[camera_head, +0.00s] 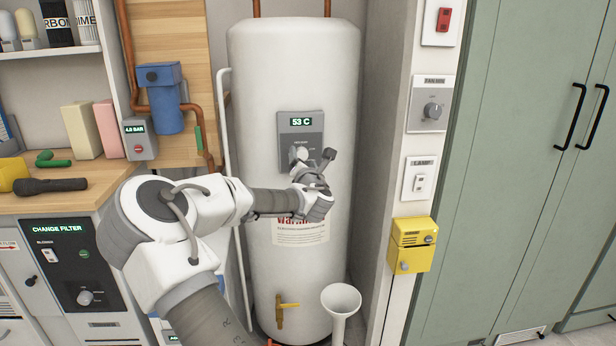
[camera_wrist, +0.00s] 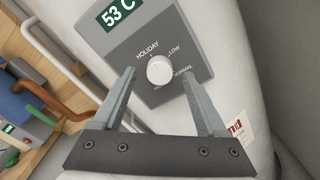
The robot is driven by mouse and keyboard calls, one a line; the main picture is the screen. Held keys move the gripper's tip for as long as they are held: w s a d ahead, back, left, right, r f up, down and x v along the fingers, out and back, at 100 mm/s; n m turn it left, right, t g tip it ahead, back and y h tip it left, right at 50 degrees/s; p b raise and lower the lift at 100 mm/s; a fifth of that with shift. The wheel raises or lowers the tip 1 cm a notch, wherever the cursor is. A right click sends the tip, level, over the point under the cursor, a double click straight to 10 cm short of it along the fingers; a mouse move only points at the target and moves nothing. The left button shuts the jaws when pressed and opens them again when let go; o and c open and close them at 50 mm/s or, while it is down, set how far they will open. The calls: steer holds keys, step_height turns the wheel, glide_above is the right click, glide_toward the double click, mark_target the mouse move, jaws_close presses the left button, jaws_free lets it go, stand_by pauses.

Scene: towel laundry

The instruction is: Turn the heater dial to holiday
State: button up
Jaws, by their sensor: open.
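The heater is a tall white tank (camera_head: 290,80) with a grey control panel (camera_head: 314,128) and a display reading 53 C. Its round white dial (camera_head: 300,153) sits below the display. In the wrist view the dial (camera_wrist: 160,70) has HOLIDAY at upper left, LOW at upper right, NORMAL at lower right and a partly hidden label below. I cannot tell which label its pointer faces. My gripper (camera_wrist: 158,78) is open and empty, its two fingers on either side of the dial in the picture. In the head view my gripper (camera_head: 318,168) is just before the panel; contact is unclear.
Copper and white pipes run left of the tank, with a blue filter housing (camera_head: 165,105). A wall column at right carries switches and a yellow box (camera_head: 411,245). A white funnel (camera_head: 341,298) stands at the tank's lower right. A green cabinet (camera_head: 520,150) is farther right.

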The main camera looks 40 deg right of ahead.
steer(key=p+v, duration=0.3)
steer(key=v, duration=1.3)
steer(key=shift+d, duration=0.15)
